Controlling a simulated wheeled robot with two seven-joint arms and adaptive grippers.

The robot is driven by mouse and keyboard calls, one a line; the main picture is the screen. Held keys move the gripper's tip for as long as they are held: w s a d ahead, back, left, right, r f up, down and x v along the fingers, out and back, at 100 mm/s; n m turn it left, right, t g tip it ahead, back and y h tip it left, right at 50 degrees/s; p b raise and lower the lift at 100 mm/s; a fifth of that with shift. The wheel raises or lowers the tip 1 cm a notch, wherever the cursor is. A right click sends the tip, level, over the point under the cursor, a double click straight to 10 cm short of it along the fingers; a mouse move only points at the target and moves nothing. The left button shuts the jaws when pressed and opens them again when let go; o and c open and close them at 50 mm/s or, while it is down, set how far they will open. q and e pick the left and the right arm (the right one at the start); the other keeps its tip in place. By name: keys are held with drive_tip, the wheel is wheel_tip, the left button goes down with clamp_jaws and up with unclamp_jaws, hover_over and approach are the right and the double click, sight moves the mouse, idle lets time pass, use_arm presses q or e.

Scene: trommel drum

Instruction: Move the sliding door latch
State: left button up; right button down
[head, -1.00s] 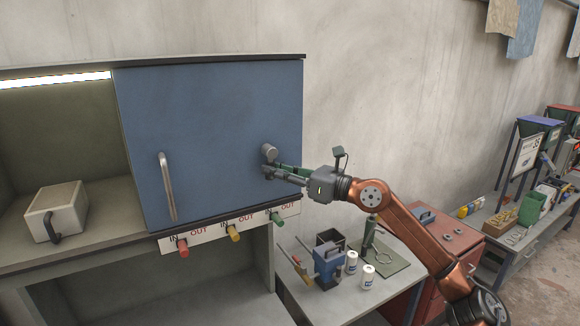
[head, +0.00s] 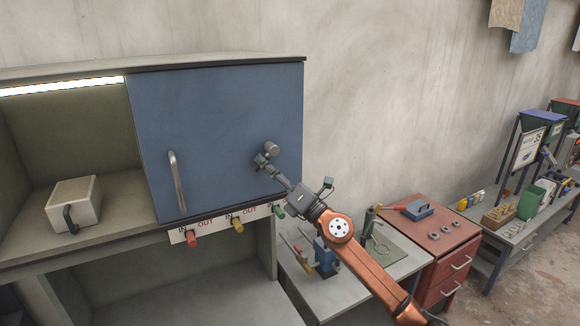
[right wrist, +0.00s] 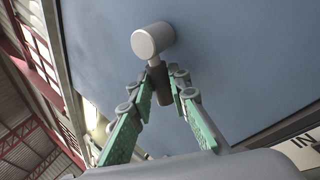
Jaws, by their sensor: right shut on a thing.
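The sliding door (head: 225,125) is a blue panel covering the right part of the cabinet front. Its latch (head: 271,148) is a grey round knob with a short stem near the door's right edge. In the right wrist view the latch's pale knob (right wrist: 152,40) stands beyond the fingertips, with its darker stem between them. My right gripper (head: 264,164) reaches up from the lower right and is shut on the latch's stem. Its green-padded fingers (right wrist: 165,88) show on both sides of the stem. My left gripper is not in view.
A grey bar handle (head: 177,182) stands at the door's left. A white box (head: 75,203) sits in the open cabinet bay. Red, yellow and green knobs line the edge below the door. A tool bench (head: 300,285) and red drawer cabinet (head: 425,240) stand at right.

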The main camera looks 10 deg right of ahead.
sight(253, 141)
drive_tip(key=m+t+h, duration=0.1)
drive_tip(key=m, duration=0.1)
drive_tip(key=r+m+t+h, duration=0.1)
drive_tip(key=m, duration=0.2)
drive_tip(key=a+m+t+h+p, duration=0.1)
drive_tip(key=m+t, duration=0.1)
drive_tip(key=shift+s+a+r, duration=0.1)
drive_tip(key=shift+s+r, duration=0.1)
drive_tip(key=shift+r, duration=0.05)
drive_tip(key=m+t+h, duration=0.1)
drive_tip(key=m, duration=0.1)
drive_tip(key=m+t+h, duration=0.1)
drive_tip(key=m+h, duration=0.1)
drive_tip(key=m, duration=0.1)
drive_tip(key=shift+a+r+b, duration=0.15)
drive_tip(key=shift+r+b, duration=0.15)
drive_tip(key=shift+r, duration=0.1)
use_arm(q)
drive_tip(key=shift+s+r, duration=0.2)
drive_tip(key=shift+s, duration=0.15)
use_arm(e)
drive_tip(key=shift+r+m+h, duration=0.15)
drive_tip(key=shift+m+h, duration=0.55)
drive_tip(key=shift+m, duration=0.2)
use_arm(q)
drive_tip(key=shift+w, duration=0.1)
use_arm(e)
drive_tip(key=shift+t, duration=0.3)
